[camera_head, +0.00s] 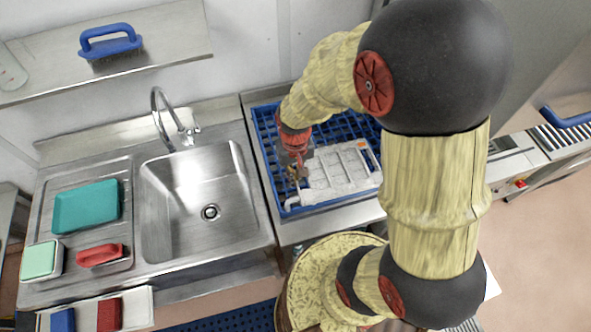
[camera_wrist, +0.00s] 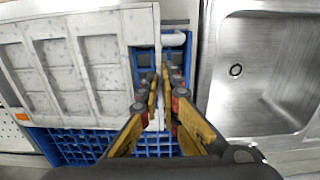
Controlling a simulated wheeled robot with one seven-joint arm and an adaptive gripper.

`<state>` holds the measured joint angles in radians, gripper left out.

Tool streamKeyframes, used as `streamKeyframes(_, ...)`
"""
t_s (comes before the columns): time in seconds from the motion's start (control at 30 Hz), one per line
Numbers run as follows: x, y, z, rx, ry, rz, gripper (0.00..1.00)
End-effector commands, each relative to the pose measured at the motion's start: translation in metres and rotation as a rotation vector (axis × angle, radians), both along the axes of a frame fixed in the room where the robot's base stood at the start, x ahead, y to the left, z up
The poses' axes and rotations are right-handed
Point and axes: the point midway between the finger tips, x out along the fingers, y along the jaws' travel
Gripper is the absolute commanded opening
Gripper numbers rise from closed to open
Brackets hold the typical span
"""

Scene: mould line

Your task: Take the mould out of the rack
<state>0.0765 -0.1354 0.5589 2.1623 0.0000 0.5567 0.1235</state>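The mould (camera_head: 340,172) is a pale grey-white slab with several shallow rectangular compartments. It lies in the blue rack (camera_head: 263,128) on the counter right of the sink. In the wrist view the mould (camera_wrist: 75,65) fills the left, with the blue grid of the rack (camera_wrist: 85,145) showing below it. A white handle (camera_wrist: 174,39) sticks out from the mould's sink-side edge. My gripper (camera_head: 297,176) is at that edge. In the wrist view the fingers (camera_wrist: 160,88) are nearly together across the handle and hide its middle; they appear closed on it.
The steel sink (camera_head: 205,195) with a tall tap (camera_head: 162,118) stands just left of the rack. A teal tray (camera_head: 86,206) and a red brush (camera_head: 100,255) lie on the drainboard. A shelf above holds a blue brush (camera_head: 110,42). My arm covers the rack's right side.

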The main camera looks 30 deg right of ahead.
Motion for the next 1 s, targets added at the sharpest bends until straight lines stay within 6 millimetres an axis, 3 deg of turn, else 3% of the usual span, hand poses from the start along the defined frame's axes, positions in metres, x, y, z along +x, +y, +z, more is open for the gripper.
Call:
streamKeyframes(0.5,0.0,0.001,0.039,0.0,-0.002,0.0,0.0)
streamKeyframes(1.0,-0.001,0.001,0.04,0.0,-0.001,0.0,0.0)
